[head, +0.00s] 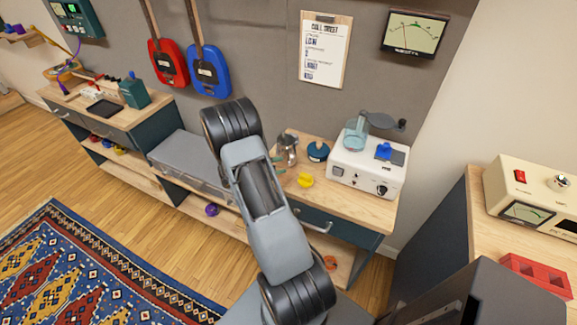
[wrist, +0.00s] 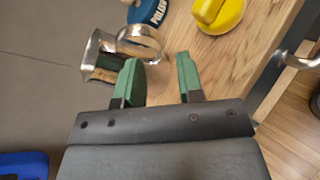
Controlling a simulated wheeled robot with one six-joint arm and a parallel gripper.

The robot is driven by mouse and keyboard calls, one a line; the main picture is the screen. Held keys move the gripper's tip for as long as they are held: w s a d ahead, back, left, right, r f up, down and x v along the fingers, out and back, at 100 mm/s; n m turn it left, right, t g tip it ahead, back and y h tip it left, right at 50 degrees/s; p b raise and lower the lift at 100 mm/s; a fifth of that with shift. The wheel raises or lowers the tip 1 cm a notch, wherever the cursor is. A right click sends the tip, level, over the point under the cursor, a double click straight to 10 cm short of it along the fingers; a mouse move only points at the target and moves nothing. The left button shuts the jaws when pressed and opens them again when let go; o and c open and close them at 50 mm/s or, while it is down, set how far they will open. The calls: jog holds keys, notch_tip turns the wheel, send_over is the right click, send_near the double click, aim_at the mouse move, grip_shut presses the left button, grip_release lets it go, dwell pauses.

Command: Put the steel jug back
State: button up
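In the wrist view the shiny jug (wrist: 97,57) is at the upper left, with a curved shiny part towards the right. My gripper (wrist: 160,78) has its two green fingers apart, with bare wood between them. The left finger overlaps the jug's lower right in the picture; I cannot tell whether they touch. My arm hides most of the gripper in the head view.
A blue round tin (head: 318,151) and a yellow object (head: 305,180) are right of the jug. A white device (head: 367,165) with a glass vessel stands farther right. A grey-lidded case (head: 185,160) is left of my arm. Guitars and a clipboard (head: 325,50) hang behind.

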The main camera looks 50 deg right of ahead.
jog(key=s+a+r+m+t+y, duration=0.2)
jog(key=a+r, duration=0.4)
jog(key=a, duration=0.4)
jog(key=s+a+r+m+t+y, duration=0.2)
jog(key=a+r+y, duration=0.4)
jog(key=a, duration=0.5)
jog(key=s+a+r+m+t+y, duration=0.2)
jog(key=a+r+t+y, duration=0.3)
jog(key=a, duration=0.5)
jog(key=shift+s+a+r+y+b, duration=0.3)
jog(key=shift+s+r+b, duration=0.15)
jog(key=shift+s, duration=0.45)
jog(key=shift+d, duration=0.15)
